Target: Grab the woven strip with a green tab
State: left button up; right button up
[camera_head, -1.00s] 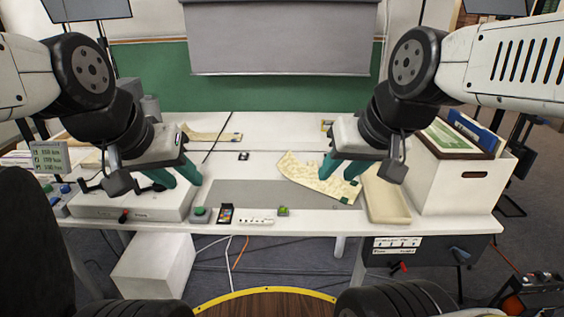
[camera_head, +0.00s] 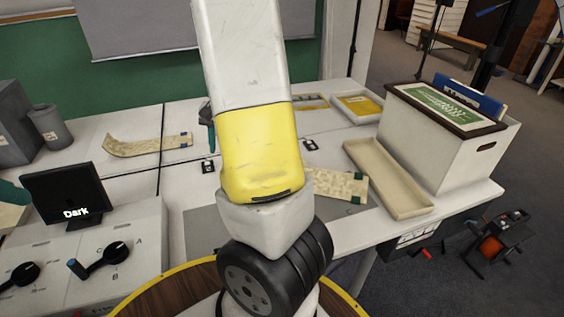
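My arm's white and yellow link fills the middle. A teal finger piece of my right gripper (camera_head: 210,132) shows left of that link; the rest is hidden. A teal piece at the left edge looks like my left gripper (camera_head: 9,194), mostly cut off.
A long beige tray (camera_head: 388,180) and a white archival box (camera_head: 440,135) stand on the right. A yellow-lined tray (camera_head: 360,105) is at the back. A dark screen (camera_head: 66,196) and a control box (camera_head: 85,260) with knobs stand at the left front.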

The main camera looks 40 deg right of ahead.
jog(key=w+d+f+m+h, duration=0.1)
jog(key=d+f+h, duration=0.1)
jog(key=d+f, duration=0.3)
jog(key=w+d+f+m+g+h, duration=0.1)
jog(key=w+d+f+h, duration=0.1)
jog(key=d+f, duration=0.3)
jog(key=w+d+f+m+g+h, duration=0.1)
jog(key=d+f, duration=0.4)
jog(key=d, duration=0.5)
jog(key=shift+w+d+h, duration=0.1)
jog(key=shift+w+h, duration=0.1)
jog(key=shift+h, duration=0.6)
jog(key=shift+c, duration=0.3)
grip_shut()
